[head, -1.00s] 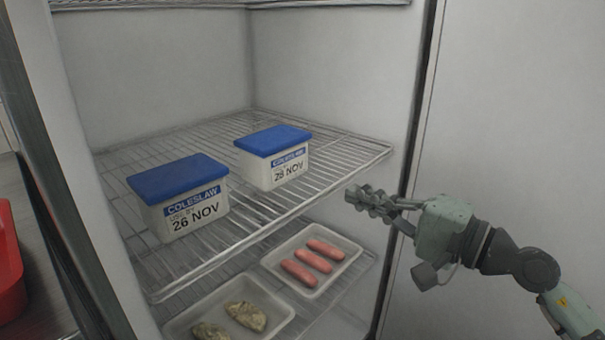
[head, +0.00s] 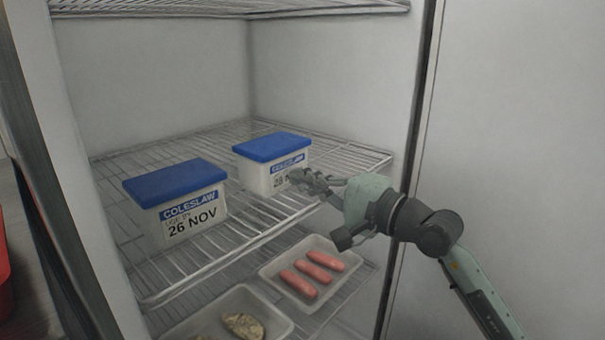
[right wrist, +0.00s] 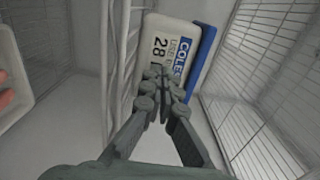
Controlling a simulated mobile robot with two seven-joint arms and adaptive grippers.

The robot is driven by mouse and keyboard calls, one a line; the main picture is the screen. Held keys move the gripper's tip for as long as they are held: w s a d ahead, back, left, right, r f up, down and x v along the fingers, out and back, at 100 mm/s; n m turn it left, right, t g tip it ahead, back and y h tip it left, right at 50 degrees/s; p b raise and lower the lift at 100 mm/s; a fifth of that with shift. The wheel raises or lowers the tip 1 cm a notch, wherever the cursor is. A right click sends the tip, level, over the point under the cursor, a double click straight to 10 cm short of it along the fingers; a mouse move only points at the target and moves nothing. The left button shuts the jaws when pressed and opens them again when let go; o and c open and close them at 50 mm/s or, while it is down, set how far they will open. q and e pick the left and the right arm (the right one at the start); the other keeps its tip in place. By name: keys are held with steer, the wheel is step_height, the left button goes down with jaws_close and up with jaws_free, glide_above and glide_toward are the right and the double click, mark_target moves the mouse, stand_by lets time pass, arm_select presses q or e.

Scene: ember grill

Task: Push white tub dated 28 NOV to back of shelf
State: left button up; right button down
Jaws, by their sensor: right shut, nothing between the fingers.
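The white tub dated 28 NOV (head: 257,177) has a blue lid and a COLESLAW label. It stands upright on the wire shelf (head: 240,232), right of the middle. My right gripper (head: 296,178) is shut and empty, with its fingertips in front of the tub's label and covering part of the date. In the right wrist view the fingertips (right wrist: 162,75) overlap the lower part of the tub's front (right wrist: 196,30). I cannot tell whether they touch it. My left gripper is not in view.
A second tub dated 26 NOV (head: 185,222) stands to the left, nearer the shelf's front edge. Shelf behind the 28 NOV tub is clear. Below are a tray of sausages (head: 352,262) and another tray (head: 283,322). The cabinet's side wall (head: 345,60) is at right.

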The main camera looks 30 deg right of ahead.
mark_target(289, 189)
steer(key=shift+w+a, duration=0.15)
steer(key=shift+w, duration=0.05)
steer(key=x, duration=0.3)
steer(key=shift+w, duration=0.3)
steer(key=shift+f, duration=0.1)
